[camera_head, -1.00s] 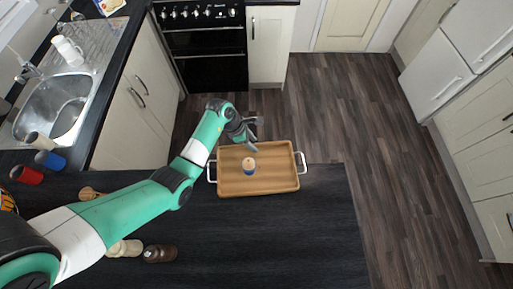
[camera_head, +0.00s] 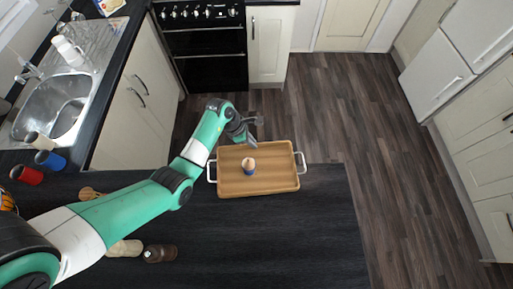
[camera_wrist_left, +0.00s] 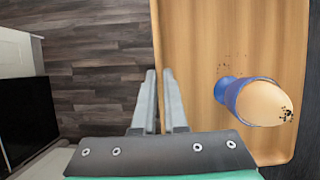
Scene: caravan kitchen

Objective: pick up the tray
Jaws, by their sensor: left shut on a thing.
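The wooden tray (camera_head: 230,182) has white handles on its left and right sides and lies at the far edge of the dark counter. It also shows in the left wrist view (camera_wrist_left: 195,60). My left gripper (camera_head: 252,137) is at the tray's far side. In the left wrist view its fingers (camera_wrist_left: 159,74) are close together with the tray's rim between them. A blue egg cup (camera_head: 249,172) with a brown egg (camera_head: 248,162) stands on the tray, clear of the fingers. My right gripper is not in view.
A brown bottle (camera_head: 160,253) and a pale shaker (camera_head: 127,248) lie near my left arm. Red (camera_head: 27,175) and blue (camera_head: 50,160) mugs are at the left by the sink (camera_head: 55,105). Open floor lies beyond the tray.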

